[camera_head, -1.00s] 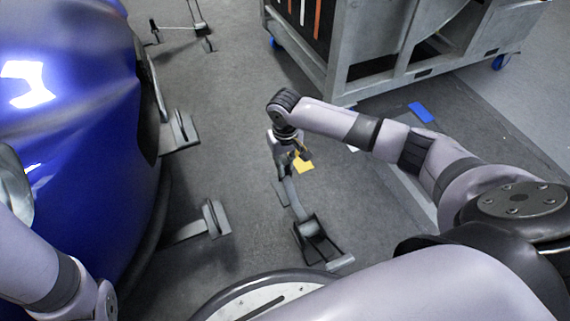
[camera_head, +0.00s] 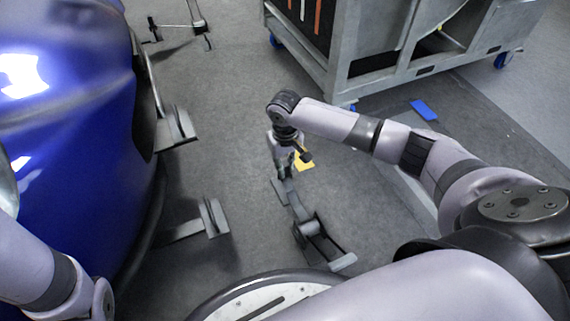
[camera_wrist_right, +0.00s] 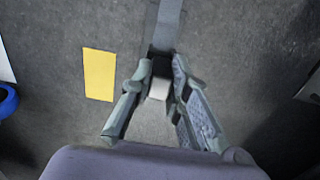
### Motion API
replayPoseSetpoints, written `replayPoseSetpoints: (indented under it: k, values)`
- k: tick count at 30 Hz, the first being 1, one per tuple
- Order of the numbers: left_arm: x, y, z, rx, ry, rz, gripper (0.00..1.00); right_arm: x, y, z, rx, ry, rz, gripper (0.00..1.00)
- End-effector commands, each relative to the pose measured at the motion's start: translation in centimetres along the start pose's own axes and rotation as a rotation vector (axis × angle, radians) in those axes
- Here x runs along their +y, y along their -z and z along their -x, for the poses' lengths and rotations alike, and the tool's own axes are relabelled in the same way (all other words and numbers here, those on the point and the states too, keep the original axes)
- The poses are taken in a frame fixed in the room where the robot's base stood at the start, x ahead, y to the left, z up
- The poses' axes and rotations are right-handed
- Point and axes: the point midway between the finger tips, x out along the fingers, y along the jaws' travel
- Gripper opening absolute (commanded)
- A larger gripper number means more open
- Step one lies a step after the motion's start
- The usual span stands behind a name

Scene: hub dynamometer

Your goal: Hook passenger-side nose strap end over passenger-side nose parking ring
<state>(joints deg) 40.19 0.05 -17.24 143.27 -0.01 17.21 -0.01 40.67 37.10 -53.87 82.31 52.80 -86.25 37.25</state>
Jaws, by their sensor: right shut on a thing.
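My right gripper (camera_head: 283,170) is low over the floor in the middle of the head view. In the right wrist view its fingers (camera_wrist_right: 158,95) are closed on the end of a grey strap (camera_wrist_right: 165,28), with a pale block-like piece between them. In the head view the strap (camera_head: 296,203) runs from the gripper toward a dark floor fitting (camera_head: 322,245) nearer to me. I cannot tell the nose parking ring apart in these views. My left arm shows at the lower left; its gripper is out of view.
A blue car body (camera_head: 70,140) stands at the left, with grey brackets (camera_head: 175,128) on the floor beside it. A grey wheeled cart (camera_head: 340,70) stands at the back right. A yellow patch (camera_wrist_right: 99,74) and a blue patch (camera_head: 424,110) lie on the floor.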

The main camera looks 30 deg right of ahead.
Motion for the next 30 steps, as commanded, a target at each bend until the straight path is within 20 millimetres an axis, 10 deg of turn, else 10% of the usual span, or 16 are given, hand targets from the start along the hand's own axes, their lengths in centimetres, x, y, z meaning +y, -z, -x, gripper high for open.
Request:
replayPoseSetpoints:
  k: [30]
  values:
    - [0.0,0.0,0.0,-0.001,0.001,-0.001,0.0,0.0,0.0,-3.1,0.0,0.0,0.0,0.0]
